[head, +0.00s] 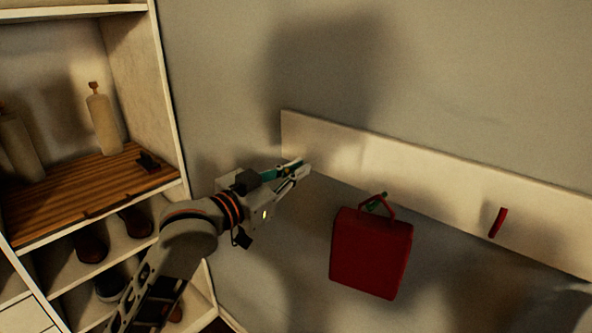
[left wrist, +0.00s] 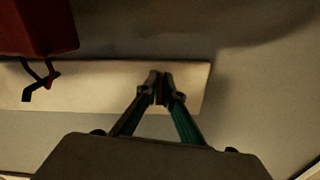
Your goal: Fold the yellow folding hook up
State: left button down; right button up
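My left gripper (head: 300,169) is at the left end of the white wall board, its fingers in front of the board. In the left wrist view its fingertips (left wrist: 161,88) are almost together over the board, with a thin dark reddish strip between them; I cannot tell what that strip is. No yellow hook can be made out in either view; the gripper covers part of the board's left end. My right gripper is out of view.
The white board (head: 440,192) runs along the wall. A red bag (head: 370,252) hangs from a green hook (head: 376,203) right of my gripper. A red hook (head: 498,222) is farther right. A shelf unit (head: 168,90) with bottles and shoes stands at left.

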pick_arm(q)
jog(key=shift+w+r+g+y, duration=0.1)
jog(key=shift+r+g+y, duration=0.45)
jog(key=shift+g, duration=0.25)
jog(key=shift+w+r+g+y, duration=0.1)
jog(key=shift+r+g+y, duration=0.2)
jog(key=shift+g+y, duration=0.45)
jog(key=shift+w+d+r+g+y, duration=0.15)
jog(key=shift+g+y, duration=0.2)
jog(key=shift+g, duration=0.3)
jog(key=shift+r+g+y, duration=0.1)
jog(key=shift+g+y, duration=0.25)
jog(key=shift+g, duration=0.25)
jog(key=c, duration=2.2)
grip_release()
jog(key=shift+r, duration=0.1)
jog(key=v, duration=1.2)
jog(key=shift+d, duration=0.15)
